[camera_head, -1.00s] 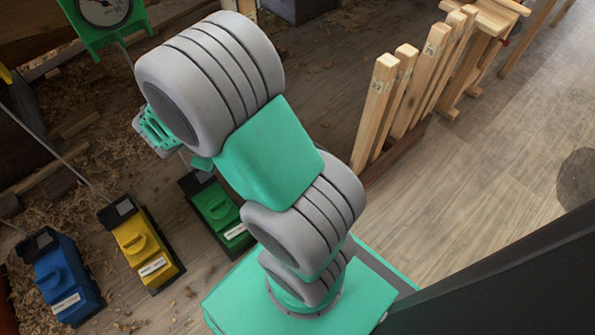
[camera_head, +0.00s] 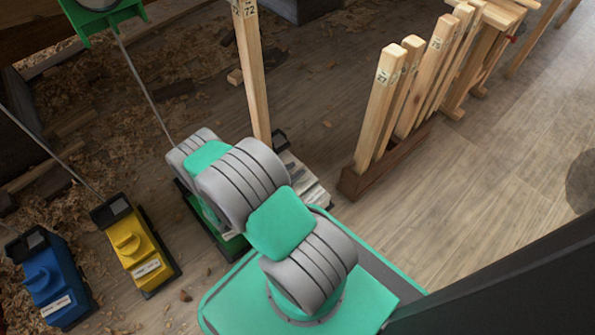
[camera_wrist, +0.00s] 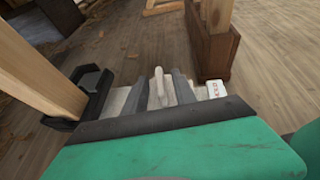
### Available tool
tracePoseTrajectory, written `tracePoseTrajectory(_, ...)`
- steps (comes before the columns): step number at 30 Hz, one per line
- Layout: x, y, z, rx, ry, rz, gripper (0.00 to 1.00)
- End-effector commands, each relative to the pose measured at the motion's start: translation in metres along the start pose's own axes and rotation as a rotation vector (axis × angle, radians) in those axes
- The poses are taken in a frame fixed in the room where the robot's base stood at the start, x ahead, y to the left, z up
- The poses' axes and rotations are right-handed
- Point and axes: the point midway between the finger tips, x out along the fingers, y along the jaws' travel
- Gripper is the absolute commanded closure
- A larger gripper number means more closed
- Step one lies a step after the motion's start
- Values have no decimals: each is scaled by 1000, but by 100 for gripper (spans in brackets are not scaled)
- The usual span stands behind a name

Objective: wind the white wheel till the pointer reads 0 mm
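A white unit (camera_head: 303,180) stands on the floor behind my arm in the head view, mostly hidden. A wooden post rises from its dark end bracket. In the wrist view the white unit (camera_wrist: 118,102) lies beyond my gripper, and a pale upright peg (camera_wrist: 158,84) shows on it; the wheel's outline cannot be made out. My gripper (camera_wrist: 165,88) has its two grey fingers apart, one on each side of the peg, with no clear grip on it. In the head view my arm hides the gripper. The green-framed dial (camera_head: 100,6) is cut off at the top, so its pointer is not visible.
Blue (camera_head: 52,280), yellow (camera_head: 136,248) and green (camera_head: 232,246) units stand to the left, with thin rods rising from them. Several numbered wooden posts stand in a brown rack (camera_head: 388,160) to the right.

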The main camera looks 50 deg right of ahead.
Motion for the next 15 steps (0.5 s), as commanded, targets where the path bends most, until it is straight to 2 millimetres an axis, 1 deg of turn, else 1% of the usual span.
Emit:
tracePoseTrajectory(1, 10, 0, -3, 4, 1, -2, 67)
tracePoseTrajectory(5, 21, 1, -1, 4, 1, 0, 67)
tracePoseTrajectory(12, 22, 1, 0, 3, 1, 0, 67)
tracePoseTrajectory(15, 22, 1, 0, 3, 2, 0, 75)
